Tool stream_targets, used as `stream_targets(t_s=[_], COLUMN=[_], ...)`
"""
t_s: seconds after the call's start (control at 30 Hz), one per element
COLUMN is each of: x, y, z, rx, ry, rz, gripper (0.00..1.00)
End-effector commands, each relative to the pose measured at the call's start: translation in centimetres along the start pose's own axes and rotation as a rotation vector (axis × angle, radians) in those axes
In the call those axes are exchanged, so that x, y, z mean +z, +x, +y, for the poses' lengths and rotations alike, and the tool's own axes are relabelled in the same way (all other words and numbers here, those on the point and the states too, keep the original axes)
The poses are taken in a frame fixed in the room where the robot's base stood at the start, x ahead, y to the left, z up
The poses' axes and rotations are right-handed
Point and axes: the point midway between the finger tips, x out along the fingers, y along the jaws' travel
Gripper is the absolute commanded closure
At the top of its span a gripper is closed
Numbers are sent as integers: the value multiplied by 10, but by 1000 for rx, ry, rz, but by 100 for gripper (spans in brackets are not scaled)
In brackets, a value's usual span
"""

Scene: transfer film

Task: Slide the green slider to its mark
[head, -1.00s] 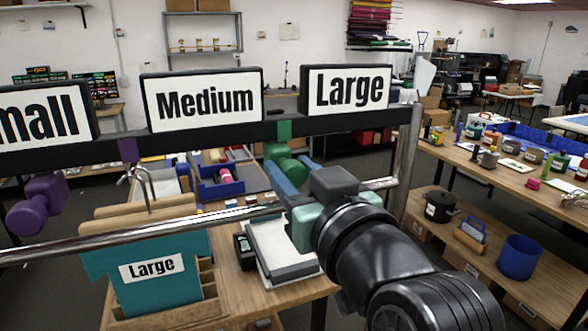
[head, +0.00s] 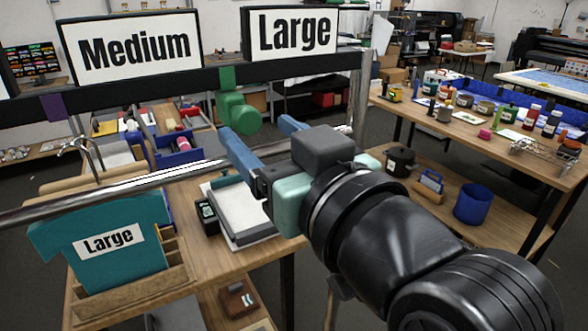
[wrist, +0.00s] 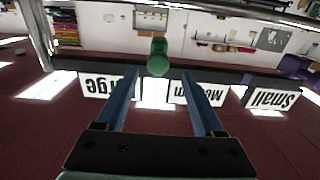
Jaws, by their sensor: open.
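The green slider (head: 239,116), a rounded knob with a small block, hangs below the black rail (head: 130,94) between the Medium and Large signs. A green strip (head: 227,77) shows on the rail just above it; I cannot tell whether it is a mark or part of the slider. My gripper (head: 255,127) is open and empty, its blue fingers pointing at the slider. In the upside-down wrist view, the slider (wrist: 158,60) appears between the fingertips (wrist: 160,70), apparently just beyond them, with gaps on both sides. A purple strip (head: 53,107) is on the rail at left.
A Medium sign (head: 132,46) and a Large sign (head: 291,33) stand on the rail. A metal bar (head: 115,191) runs in front, below it. A teal shirt-shaped board (head: 104,237) stands in a wooden rack. A bench with bottles and pots is at right.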

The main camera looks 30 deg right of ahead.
Motion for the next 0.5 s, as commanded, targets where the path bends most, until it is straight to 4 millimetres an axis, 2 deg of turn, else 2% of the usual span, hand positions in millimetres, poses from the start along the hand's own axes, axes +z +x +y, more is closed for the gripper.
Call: stream_targets(t_s=[0.07,0.27,0.5], x=[2,6,4], y=[-22,-50,-63], z=[2,1,1], rx=[6,5,-1], ry=[-2,-6,0], rz=[5,7,6], gripper=[30,30,30])
